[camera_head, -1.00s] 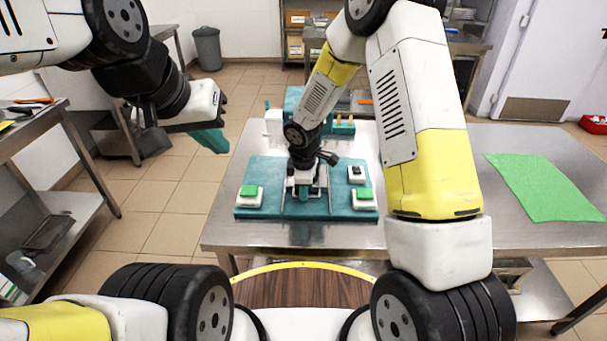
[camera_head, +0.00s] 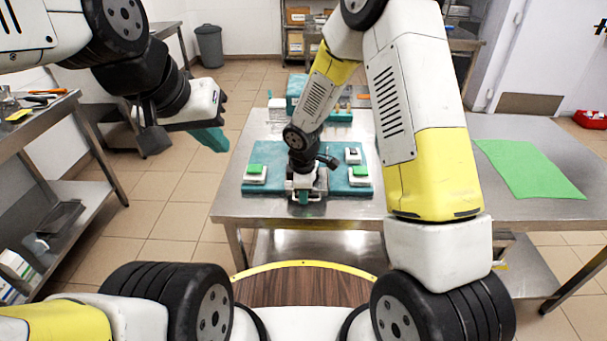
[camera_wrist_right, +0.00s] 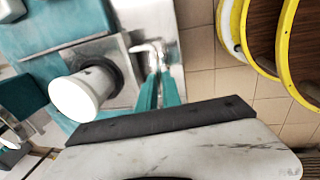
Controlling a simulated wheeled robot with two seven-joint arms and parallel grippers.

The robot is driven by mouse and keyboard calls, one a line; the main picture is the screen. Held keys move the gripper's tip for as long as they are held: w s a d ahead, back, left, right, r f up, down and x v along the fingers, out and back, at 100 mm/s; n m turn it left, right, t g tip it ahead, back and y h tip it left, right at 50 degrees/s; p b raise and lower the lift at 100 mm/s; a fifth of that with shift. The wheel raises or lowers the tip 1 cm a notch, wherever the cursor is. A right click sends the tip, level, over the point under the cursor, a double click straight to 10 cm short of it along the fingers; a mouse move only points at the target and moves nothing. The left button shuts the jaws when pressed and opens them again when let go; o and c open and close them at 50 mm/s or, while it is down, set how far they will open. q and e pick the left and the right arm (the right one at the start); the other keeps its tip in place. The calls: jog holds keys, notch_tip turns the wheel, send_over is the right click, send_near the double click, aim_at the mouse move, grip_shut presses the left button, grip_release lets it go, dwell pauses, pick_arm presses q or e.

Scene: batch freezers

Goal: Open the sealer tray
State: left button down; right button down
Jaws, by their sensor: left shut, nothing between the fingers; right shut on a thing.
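The sealer (camera_head: 345,185) is a teal machine with green buttons on a steel table. My right gripper (camera_head: 303,197) is at its front edge. In the right wrist view the teal fingers (camera_wrist_right: 160,92) are shut on a metal handle (camera_wrist_right: 150,48) at the edge of the metal tray (camera_wrist_right: 128,88). The tray extends past the teal base, and a white cup-like piece (camera_wrist_right: 80,95) stands on it in a dark ring. My wrist hides much of the tray in the head view. My left gripper (camera_head: 210,138) is shut and empty, left of the table.
The steel table (camera_head: 400,205) has free room in front of the sealer and a green mat (camera_head: 530,168) at right. A steel shelf (camera_head: 50,190) stands at left. A grey bin (camera_head: 209,46) is at the back.

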jog(key=c, duration=1.5)
grip_release()
jog(key=shift+s+r, duration=0.25)
jog(key=shift+r, duration=1.05)
jog(key=shift+s+r, duration=0.2)
jog(key=shift+r, duration=1.1)
jog(key=shift+s+r, duration=0.25)
jog(key=shift+r, duration=1.05)
